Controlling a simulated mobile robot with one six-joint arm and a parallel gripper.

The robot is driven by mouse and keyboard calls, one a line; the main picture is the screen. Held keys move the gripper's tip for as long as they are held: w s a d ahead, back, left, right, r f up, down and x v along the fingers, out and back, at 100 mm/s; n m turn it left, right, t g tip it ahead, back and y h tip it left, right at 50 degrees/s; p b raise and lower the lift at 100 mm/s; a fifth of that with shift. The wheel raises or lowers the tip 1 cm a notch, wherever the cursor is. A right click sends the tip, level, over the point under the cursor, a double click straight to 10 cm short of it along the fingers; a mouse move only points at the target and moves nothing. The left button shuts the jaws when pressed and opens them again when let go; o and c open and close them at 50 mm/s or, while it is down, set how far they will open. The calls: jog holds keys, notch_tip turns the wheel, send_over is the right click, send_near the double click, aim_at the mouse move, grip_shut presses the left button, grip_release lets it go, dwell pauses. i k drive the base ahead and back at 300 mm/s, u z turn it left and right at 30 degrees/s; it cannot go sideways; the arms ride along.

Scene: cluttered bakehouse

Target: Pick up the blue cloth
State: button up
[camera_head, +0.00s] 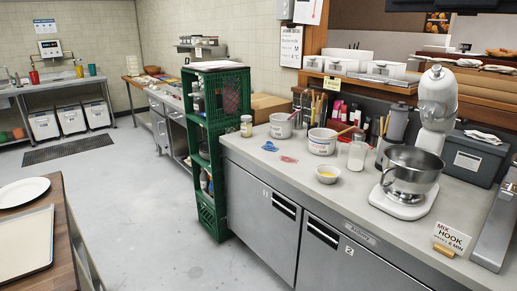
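A small, flat blue patch (269,146), which looks like the blue cloth, lies on the grey counter (245,148) near its left end. A similar red patch (288,159) lies just to its right and nearer the front edge, apart from it. The blue patch is small in this view, and its folds cannot be made out. Nothing appears to lie on top of it. My gripper is not in view.
A jar (246,126) and white tubs (280,125) stand behind the blue patch. A yellow-filled bowl (327,174) and a stand mixer (410,190) stand to the right. A green crate stack (215,200) adjoins the counter's left end. The floor (170,215) in front is clear.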

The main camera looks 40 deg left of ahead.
aim_at(269, 145)
jog(key=z, duration=0.8)
jog(key=k, duration=0.1)
jog(key=u, duration=2.45)
jog(key=k, duration=0.9)
jog(key=z, duration=0.15)
jog(key=i, duration=0.7)
jog(key=u, duration=0.05)
